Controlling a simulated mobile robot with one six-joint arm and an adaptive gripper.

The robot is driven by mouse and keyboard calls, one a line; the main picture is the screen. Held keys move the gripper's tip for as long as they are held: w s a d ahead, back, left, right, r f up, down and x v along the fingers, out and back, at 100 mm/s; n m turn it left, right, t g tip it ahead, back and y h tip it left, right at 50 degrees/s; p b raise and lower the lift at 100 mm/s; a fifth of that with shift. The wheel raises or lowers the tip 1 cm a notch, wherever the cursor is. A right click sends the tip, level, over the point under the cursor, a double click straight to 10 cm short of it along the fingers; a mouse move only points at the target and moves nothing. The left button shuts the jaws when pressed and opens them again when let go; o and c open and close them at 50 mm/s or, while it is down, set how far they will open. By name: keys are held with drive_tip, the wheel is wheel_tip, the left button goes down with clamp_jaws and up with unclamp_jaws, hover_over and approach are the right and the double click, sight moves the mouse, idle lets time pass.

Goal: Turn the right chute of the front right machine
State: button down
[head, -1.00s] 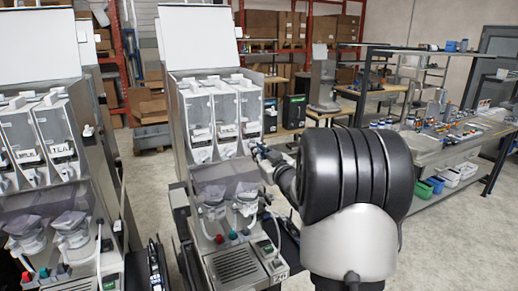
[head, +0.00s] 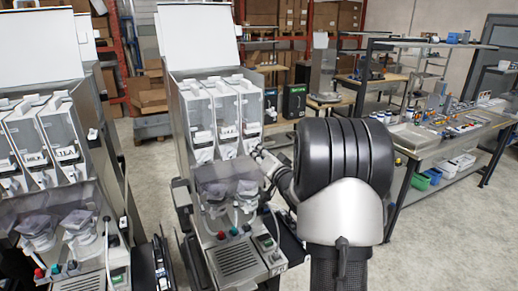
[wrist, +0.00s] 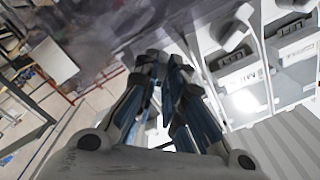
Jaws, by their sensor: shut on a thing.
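The right machine (head: 184,120) stands in the middle of the head view, with three clear canisters side by side. The right canister (head: 251,108) has its chute low on its front, mostly covered by my gripper (head: 258,152). In the wrist view, the fingers of my gripper (wrist: 166,62) reach toward the machine and come close together at the tips. They are shut on the right chute, which is largely hidden between them. I cannot tell how far the chute is turned. The left chute (head: 203,155) and middle chute (head: 229,150) hang free.
Another dispenser (head: 45,140) stands at the left. Two clear mixing bowls (head: 247,190) sit below the chutes of the right machine. A metal bench (head: 425,140) with small items stands at the right. Open floor (head: 425,240) lies right of my arm.

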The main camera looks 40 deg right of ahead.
drive_tip(key=shift+m+p, duration=3.3)
drive_tip(key=shift+m, duration=4.2)
drive_tip(key=c, duration=2)
unclamp_jaws()
drive_tip(key=shift+o, duration=0.2)
drive_tip(key=shift+s, duration=0.1)
